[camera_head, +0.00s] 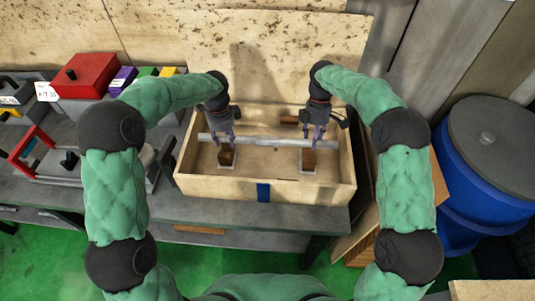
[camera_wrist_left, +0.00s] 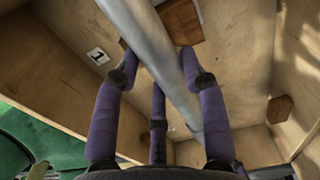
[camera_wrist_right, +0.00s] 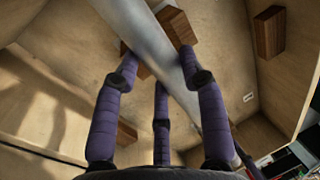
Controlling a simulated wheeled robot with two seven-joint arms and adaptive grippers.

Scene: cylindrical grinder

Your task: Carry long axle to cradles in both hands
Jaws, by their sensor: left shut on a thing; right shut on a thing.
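The long axle (camera_head: 265,141) is a grey metal bar lying crosswise over the open wooden crate (camera_head: 235,187). My left gripper (camera_head: 221,142) is shut on its left part, and the axle also shows between the fingers in the left wrist view (camera_wrist_left: 165,60). My right gripper (camera_head: 314,140) is shut on its right part, as the right wrist view shows too (camera_wrist_right: 150,45). Brown wooden blocks, the left one (camera_head: 226,157) and the right one (camera_head: 308,160), stand on pale plates inside the crate, below the axle. I cannot tell whether the axle touches them.
The crate stands on a grey bench (camera_head: 190,212) with its lid (camera_head: 280,50) raised behind. A red box (camera_head: 85,76) and several tools are on the left. A blue barrel (camera_head: 490,165) stands at the right.

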